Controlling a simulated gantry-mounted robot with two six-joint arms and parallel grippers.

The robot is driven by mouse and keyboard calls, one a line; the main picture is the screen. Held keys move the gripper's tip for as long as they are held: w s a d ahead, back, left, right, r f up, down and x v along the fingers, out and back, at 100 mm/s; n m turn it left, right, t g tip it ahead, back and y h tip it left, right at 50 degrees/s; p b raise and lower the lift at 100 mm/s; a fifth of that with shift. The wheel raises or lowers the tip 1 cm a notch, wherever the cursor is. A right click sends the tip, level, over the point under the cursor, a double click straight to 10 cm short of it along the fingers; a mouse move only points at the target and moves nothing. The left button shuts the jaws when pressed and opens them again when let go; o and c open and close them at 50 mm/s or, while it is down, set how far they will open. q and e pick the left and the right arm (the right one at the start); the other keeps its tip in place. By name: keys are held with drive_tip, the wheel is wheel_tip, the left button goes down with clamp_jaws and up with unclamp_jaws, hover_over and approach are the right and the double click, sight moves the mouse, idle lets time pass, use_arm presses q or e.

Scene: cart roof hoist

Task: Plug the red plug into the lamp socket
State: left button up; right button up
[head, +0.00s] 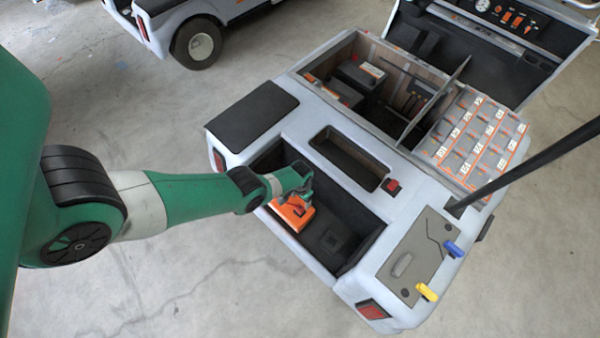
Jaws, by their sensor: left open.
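A small red block (391,186) sits on the light grey ledge of the cart, right of a narrow slot; I cannot tell whether it is the red plug. No lamp socket can be made out clearly. My left gripper (304,190) is open and reaches into the cart's black front bin, just above an orange object (291,213). Its fingers are small and partly hidden, and I cannot tell whether they touch the orange object. My right gripper is not in view.
The grey panel (417,258) at the cart's right corner carries a blue piece (453,249) and a yellow piece (427,292). A dark pole (530,168) slants in from the right. Open compartments (375,90) lie behind. The bin's right part is empty.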

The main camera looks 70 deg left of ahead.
sight(300, 207)
use_arm(q)
wheel_tip(300, 207, down, 5)
drive_tip(key=b, duration=0.3)
drive_tip(key=shift+a+r, duration=0.1)
drive_tip(key=shift+r, duration=0.1)
drive_tip(key=f+b, duration=0.5)
drive_tip(key=shift+s+d+f, duration=0.15)
drive_tip(key=shift+s+d, duration=0.05)
drive_tip(key=shift+d, duration=0.1)
clamp_jaws()
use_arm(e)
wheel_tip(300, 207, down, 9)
